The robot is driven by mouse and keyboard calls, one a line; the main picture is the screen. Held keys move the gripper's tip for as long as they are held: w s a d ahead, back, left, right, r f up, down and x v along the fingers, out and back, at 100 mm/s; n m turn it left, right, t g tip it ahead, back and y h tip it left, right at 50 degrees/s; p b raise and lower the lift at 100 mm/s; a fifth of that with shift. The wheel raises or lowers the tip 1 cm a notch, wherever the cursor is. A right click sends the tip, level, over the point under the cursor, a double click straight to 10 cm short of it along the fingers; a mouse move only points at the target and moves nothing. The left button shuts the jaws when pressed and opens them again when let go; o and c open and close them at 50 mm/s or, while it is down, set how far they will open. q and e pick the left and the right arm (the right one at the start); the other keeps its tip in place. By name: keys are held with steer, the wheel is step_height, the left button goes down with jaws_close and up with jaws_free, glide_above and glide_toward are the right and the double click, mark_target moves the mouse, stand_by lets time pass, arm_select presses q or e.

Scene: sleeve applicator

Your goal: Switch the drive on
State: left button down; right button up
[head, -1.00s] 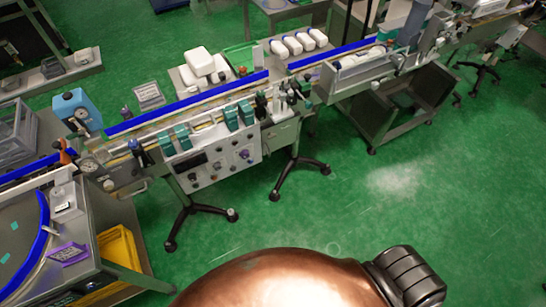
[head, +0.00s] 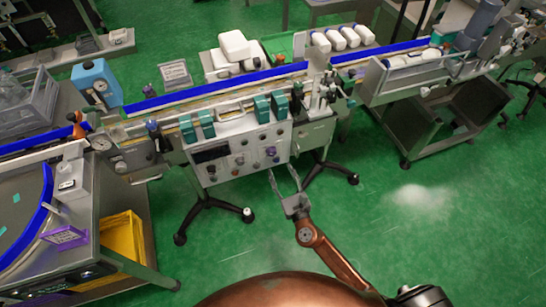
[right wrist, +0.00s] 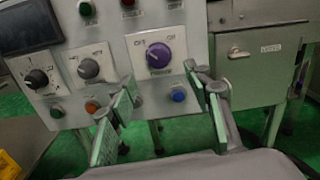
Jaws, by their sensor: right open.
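The control panel (head: 222,173) hangs on the front of the conveyor machine. A purple rotary knob with a light pointer (right wrist: 158,55) is on its right part, with small position labels above it, too blurred to read surely. The knob is small in the head view (head: 270,152). My right gripper (head: 286,181) is open and empty just in front of the panel's lower right. In the right wrist view its two fingers (right wrist: 165,103) are spread below the knob, apart from it. My left gripper is not in view.
A grey knob (right wrist: 89,68) and a black knob (right wrist: 37,78) sit left of the purple one. Blue (right wrist: 178,94) and orange (right wrist: 92,106) buttons lie near the fingers. A dark screen (right wrist: 27,26) is at upper left. A grey cabinet (right wrist: 254,60) adjoins on the right.

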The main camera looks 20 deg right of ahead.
mark_target(273, 154)
steer(key=w, duration=0.5)
steer(key=w+b, duration=0.1)
steer(key=w, duration=0.1)
steer(key=shift+w+a+r, duration=0.2)
steer(key=shift+w+a, duration=0.05)
steer(key=shift+w, duration=0.1)
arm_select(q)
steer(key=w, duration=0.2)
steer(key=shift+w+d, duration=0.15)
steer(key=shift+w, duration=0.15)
arm_select(e)
steer(key=c, duration=1.1)
